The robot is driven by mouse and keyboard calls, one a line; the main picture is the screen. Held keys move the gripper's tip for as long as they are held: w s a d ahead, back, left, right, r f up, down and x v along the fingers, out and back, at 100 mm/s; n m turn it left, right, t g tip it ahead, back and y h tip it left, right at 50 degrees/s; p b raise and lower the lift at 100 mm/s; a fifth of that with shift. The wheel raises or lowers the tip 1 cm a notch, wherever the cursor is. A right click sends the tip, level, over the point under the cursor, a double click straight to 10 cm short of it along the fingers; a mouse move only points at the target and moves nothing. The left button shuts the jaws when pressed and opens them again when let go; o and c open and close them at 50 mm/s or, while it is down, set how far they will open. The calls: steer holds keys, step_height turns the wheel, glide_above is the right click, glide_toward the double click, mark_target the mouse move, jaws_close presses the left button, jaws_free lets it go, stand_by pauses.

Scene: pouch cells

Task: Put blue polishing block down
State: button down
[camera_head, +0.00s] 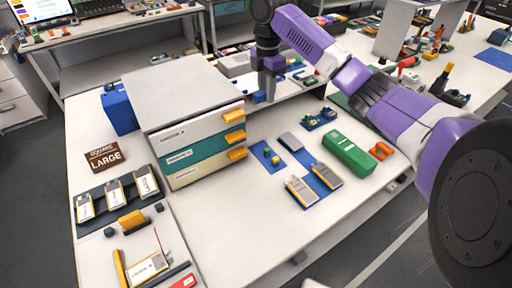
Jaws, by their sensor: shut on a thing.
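My gripper (268,92) is at the upper middle of the head view, pointing down just behind and right of the drawer unit. It is shut on a small blue block (258,97), which shows at the fingertips and is partly hidden by them. I cannot tell whether the block touches the surface below. Another, larger blue box (119,110) stands on the table against the left side of the drawer unit.
The drawer unit (185,90) with orange handles stands on the white table (235,225). Right of it are blue mats with small parts, pouch cells (301,190) and a green box (350,155). More cells sit in a dark holder (100,200) at left. The front middle is clear.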

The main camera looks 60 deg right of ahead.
mark_target(264, 145)
step_height(264, 145, down, 20)
steer(key=shift+r, duration=0.1)
stand_by(0.5)
steer(key=shift+f, duration=0.2)
steer(key=c, duration=1.1)
jaws_free()
step_height(264, 145, up, 12)
steer(key=shift+r, duration=0.2)
